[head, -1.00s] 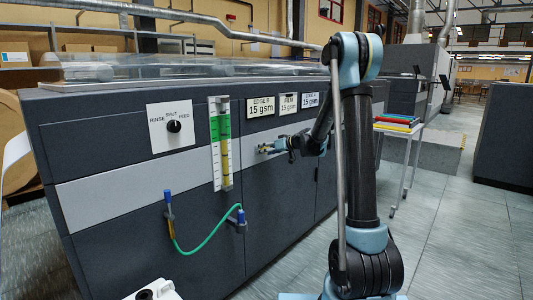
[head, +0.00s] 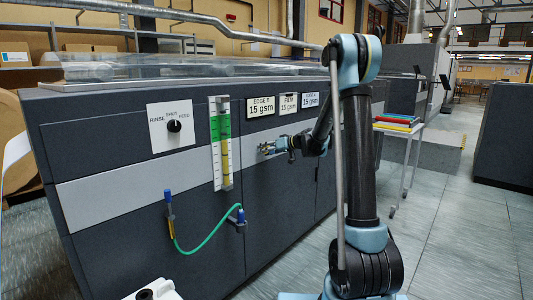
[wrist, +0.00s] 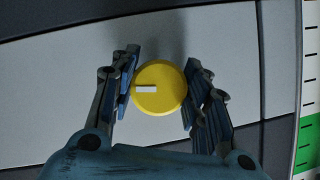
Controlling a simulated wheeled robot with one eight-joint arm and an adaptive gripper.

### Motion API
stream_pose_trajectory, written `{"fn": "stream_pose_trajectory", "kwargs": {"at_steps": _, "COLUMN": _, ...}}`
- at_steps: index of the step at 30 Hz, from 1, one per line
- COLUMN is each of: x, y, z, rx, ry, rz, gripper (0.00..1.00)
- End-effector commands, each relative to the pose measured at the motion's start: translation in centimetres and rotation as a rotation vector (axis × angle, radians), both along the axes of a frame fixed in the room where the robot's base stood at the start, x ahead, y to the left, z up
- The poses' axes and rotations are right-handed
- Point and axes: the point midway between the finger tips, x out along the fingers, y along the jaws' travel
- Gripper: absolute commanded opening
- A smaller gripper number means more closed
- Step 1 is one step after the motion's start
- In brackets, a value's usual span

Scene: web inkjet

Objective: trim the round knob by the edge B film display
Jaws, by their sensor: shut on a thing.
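A round yellow knob (wrist: 160,88) with a white pointer mark shows in the wrist view, in front of the pale stripe of the machine panel. The mark lies level and points left. My gripper (wrist: 158,90) is shut on the knob, one finger on each side of it. In the head view my gripper (head: 264,149) is at the pale stripe below the labels, and the knob is too small there to make out. The EDGE B display (head: 261,105) reads 15 gsm. The FILM display (head: 289,103) and a third display (head: 311,100) also read 15 gsm.
A rotary selector (head: 173,126) marked RINSE, SHUT, FEED sits at the left of the panel. A green and yellow sight gauge (head: 220,144) stands left of the displays. A green hose (head: 207,240) hangs below it.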

Motion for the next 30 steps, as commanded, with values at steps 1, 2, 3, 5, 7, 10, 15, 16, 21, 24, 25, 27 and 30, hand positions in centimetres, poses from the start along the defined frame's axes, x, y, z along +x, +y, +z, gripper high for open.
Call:
{"fn": "stream_pose_trajectory", "kwargs": {"at_steps": 1, "x": 0.1, "y": 0.0, "z": 0.0, "rx": 0.0, "ry": -0.001, "rz": -0.001, "gripper": 0.45}}
{"fn": "stream_pose_trajectory", "kwargs": {"at_steps": 2, "x": 0.1, "y": 0.0, "z": 0.0, "rx": 0.0, "ry": -0.001, "rz": -0.001, "gripper": 0.52}}
{"fn": "stream_pose_trajectory", "kwargs": {"at_steps": 3, "x": 0.1, "y": 0.0, "z": 0.0, "rx": 0.0, "ry": -0.001, "rz": -0.001, "gripper": 0.61}}
{"fn": "stream_pose_trajectory", "kwargs": {"at_steps": 5, "x": 0.1, "y": 0.0, "z": 0.0, "rx": 0.0, "ry": -0.001, "rz": -0.001, "gripper": 0.64}}
{"fn": "stream_pose_trajectory", "kwargs": {"at_steps": 7, "x": 0.0, "y": 0.0, "z": 0.0, "rx": 0.0, "ry": -0.001, "rz": -0.001, "gripper": 0.64}}
{"fn": "stream_pose_trajectory", "kwargs": {"at_steps": 10, "x": 0.0, "y": 0.0, "z": 0.0, "rx": 0.0, "ry": -0.001, "rz": -0.001, "gripper": 0.64}}
{"fn": "stream_pose_trajectory", "kwargs": {"at_steps": 15, "x": 0.0, "y": -0.2, "z": 0.1, "rx": 0.0, "ry": -0.001, "rz": -0.001, "gripper": 0.64}}
{"fn": "stream_pose_trajectory", "kwargs": {"at_steps": 16, "x": -0.1, "y": -0.3, "z": 0.1, "rx": -0.001, "ry": -0.002, "rz": -0.002, "gripper": 0.64}}
{"fn": "stream_pose_trajectory", "kwargs": {"at_steps": 21, "x": -1.0, "y": -1.9, "z": 0.8, "rx": -0.001, "ry": -0.001, "rz": -0.003, "gripper": 0.64}}
{"fn": "stream_pose_trajectory", "kwargs": {"at_steps": 24, "x": -1.8, "y": -3.5, "z": 1.5, "rx": 0.001, "ry": 0.0, "rz": -0.004, "gripper": 0.64}}
{"fn": "stream_pose_trajectory", "kwargs": {"at_steps": 25, "x": -2.1, "y": -4.0, "z": 1.7, "rx": 0.0, "ry": 0.001, "rz": -0.004, "gripper": 0.64}}
{"fn": "stream_pose_trajectory", "kwargs": {"at_steps": 27, "x": -2.7, "y": -5.1, "z": 2.1, "rx": 0.0, "ry": -0.001, "rz": -0.005, "gripper": 0.64}}
{"fn": "stream_pose_trajectory", "kwargs": {"at_steps": 30, "x": -3.6, "y": -6.7, "z": 2.8, "rx": -0.001, "ry": 0.0, "rz": -0.004, "gripper": 0.64}}
